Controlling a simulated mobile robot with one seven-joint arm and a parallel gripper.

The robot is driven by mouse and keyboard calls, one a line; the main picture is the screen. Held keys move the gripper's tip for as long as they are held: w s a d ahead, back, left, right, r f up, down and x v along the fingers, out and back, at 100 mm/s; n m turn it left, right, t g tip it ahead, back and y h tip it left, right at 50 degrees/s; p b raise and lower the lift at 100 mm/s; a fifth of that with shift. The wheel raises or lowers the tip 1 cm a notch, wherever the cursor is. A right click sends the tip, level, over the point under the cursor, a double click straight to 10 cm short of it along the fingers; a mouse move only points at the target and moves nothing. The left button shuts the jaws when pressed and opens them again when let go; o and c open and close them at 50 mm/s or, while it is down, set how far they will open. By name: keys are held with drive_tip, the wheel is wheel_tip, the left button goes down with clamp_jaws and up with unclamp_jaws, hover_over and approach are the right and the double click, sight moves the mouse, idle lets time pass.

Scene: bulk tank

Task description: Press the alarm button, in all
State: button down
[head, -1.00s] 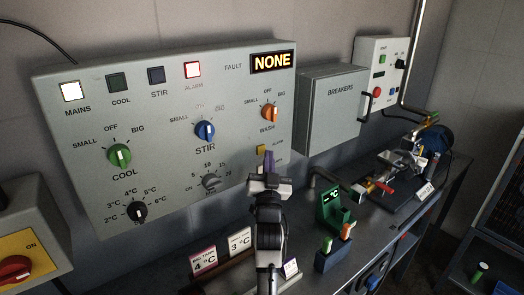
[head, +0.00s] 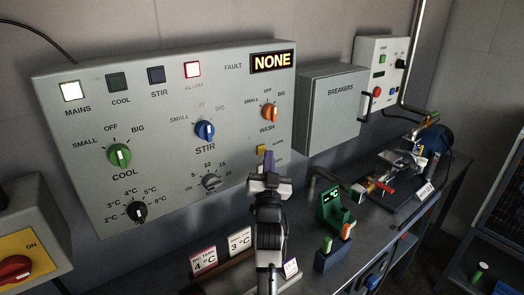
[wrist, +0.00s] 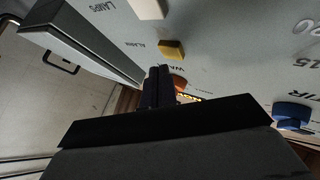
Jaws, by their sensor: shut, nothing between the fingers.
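The alarm button is a small yellow square (head: 261,149) at the lower right of the grey control panel (head: 75,125), with a small label beside it. In the wrist view, which is turned over, the yellow button (wrist: 171,50) is just beyond my fingertips, next to the ALARM label. My gripper (head: 268,157) is shut and empty, with its fingers in front of the panel close to the button. The gripper (wrist: 159,69) seems slightly apart from the button in the wrist view; contact cannot be told for sure. The red ALARM lamp (head: 192,69) is lit.
The orange WASH knob (head: 269,112) is above the button, and the BREAKERS box (head: 332,110) stands out from the wall to its right. Below are the bench, two temperature cards (head: 239,241) and a green thermometer stand (head: 335,207). The fault display (head: 272,62) reads NONE.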

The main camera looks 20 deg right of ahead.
idle(0.5)
drive_tip(key=shift+w+a, duration=0.15)
drive_tip(key=shift+w, duration=0.25)
drive_tip(key=shift+w+a, duration=0.15)
drive_tip(key=shift+w, duration=0.25)
idle(0.5)
drive_tip(key=shift+s, duration=0.1)
drive_tip(key=shift+s+d, duration=0.3)
drive_tip(key=shift+s, duration=0.4)
drive_tip(key=shift+s+b, duration=0.1)
drive_tip(key=shift+b, duration=0.25)
drive_tip(key=shift+s+d+b, duration=0.3)
drive_tip(key=shift+s+b, duration=0.2)
drive_tip(key=shift+s, duration=0.25)
drive_tip(key=shift+s+d+b, duration=0.25)
drive_tip(key=shift+s+b, duration=0.3)
drive_tip(key=shift+s, duration=0.2)
drive_tip(key=shift+s+d+b, duration=0.3)
drive_tip(key=shift+s+b, duration=0.2)
drive_tip(key=shift+s, duration=0.25)
